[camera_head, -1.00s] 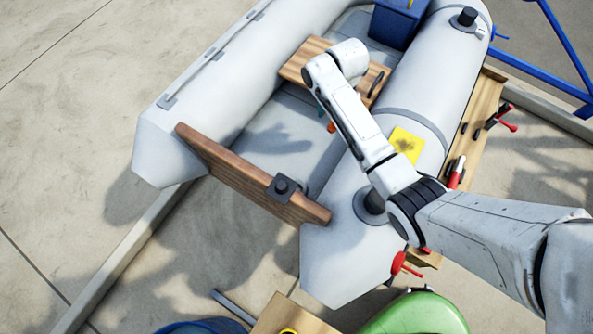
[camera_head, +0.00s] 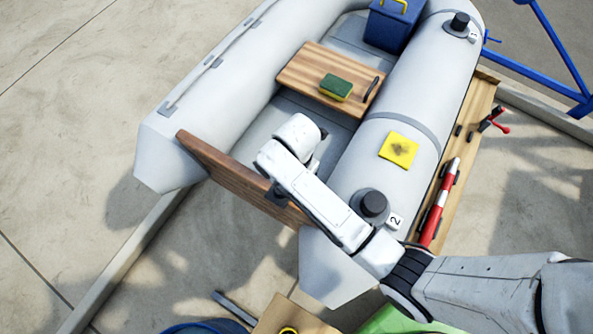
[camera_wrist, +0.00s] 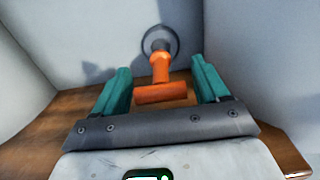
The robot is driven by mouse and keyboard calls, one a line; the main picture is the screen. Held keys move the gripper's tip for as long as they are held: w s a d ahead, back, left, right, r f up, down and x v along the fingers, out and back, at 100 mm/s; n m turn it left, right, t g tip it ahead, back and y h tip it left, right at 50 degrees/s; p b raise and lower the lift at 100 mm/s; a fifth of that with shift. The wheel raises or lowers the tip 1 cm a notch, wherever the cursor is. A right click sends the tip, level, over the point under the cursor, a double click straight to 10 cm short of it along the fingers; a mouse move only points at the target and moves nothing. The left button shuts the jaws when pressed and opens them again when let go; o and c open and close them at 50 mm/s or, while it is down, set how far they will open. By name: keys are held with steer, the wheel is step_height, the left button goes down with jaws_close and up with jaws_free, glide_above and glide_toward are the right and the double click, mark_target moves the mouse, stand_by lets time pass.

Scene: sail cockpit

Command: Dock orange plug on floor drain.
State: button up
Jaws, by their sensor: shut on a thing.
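The orange plug (camera_wrist: 160,67) has a crossbar handle and a short stem. In the wrist view my gripper (camera_wrist: 161,88) has its teal fingers shut on the plug's handle. The stem points away from me toward the floor drain (camera_wrist: 175,41), a dark round ring on the boat's grey floor. The plug's far end overlaps the ring in the picture; I cannot tell whether it touches or sits in it. In the head view my arm covers the plug and drain, and my gripper is mostly hidden beside the transom.
The wooden transom (camera_head: 215,172) stands close by my wrist, with grey tubes (camera_head: 222,78) on both sides. A wooden seat (camera_head: 305,68) bears a green and yellow sponge (camera_head: 336,87). A blue box (camera_head: 390,25) stands beyond. A yellow patch (camera_head: 398,149) lies on the right tube.

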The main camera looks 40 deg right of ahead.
step_height(320, 180, down, 4)
steer(key=shift+r+b, duration=0.1)
steer(key=shift+b, duration=0.2)
steer(key=shift+a+f, duration=0.2)
steer(key=shift+f, duration=0.2)
steer(key=shift+f, duration=0.15)
steer(key=o, duration=1.1)
steer(key=shift+c, duration=0.2)
step_height(320, 180, up, 12)
steer(key=shift+r+p, duration=0.15)
steer(key=shift+p, duration=0.8)
